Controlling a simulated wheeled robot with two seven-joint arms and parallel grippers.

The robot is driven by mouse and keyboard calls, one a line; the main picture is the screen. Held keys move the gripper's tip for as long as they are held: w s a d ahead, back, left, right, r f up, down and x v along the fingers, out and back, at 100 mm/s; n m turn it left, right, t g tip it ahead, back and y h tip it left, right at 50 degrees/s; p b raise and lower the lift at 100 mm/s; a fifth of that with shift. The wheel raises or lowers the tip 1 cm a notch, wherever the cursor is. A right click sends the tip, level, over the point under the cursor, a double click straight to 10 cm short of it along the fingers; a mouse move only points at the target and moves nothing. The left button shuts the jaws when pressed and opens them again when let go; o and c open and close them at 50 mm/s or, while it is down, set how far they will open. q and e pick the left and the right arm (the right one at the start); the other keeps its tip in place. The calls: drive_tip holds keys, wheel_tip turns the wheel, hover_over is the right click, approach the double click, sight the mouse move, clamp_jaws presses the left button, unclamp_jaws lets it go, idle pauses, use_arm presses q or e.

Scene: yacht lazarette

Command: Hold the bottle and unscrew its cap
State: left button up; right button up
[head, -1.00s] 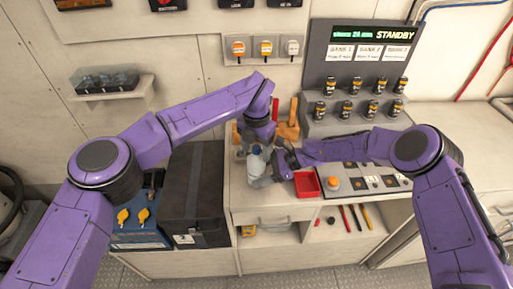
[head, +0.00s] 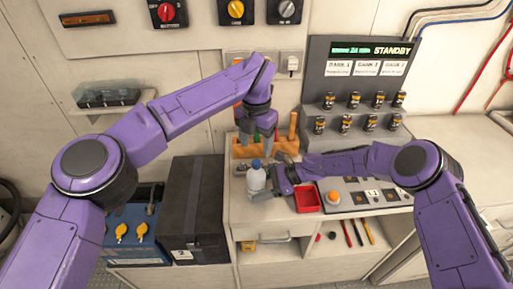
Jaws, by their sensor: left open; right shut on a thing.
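The bottle (head: 254,182) stands upright on the counter, clear and whitish, in the middle of the head view. Its blue cap (head: 256,163) sits at the top of its neck. My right gripper (head: 263,190) comes in from the right and is shut on the bottle's body. My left gripper (head: 256,150) points down with its fingers apart, just above the cap, and nothing shows between them. I cannot tell whether the cap is loose on the neck.
A red tray (head: 307,199) lies just right of my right gripper, beside a switch panel with an orange button (head: 334,198). A wooden tool rack (head: 285,146) stands behind the bottle.

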drive_tip(key=o, duration=1)
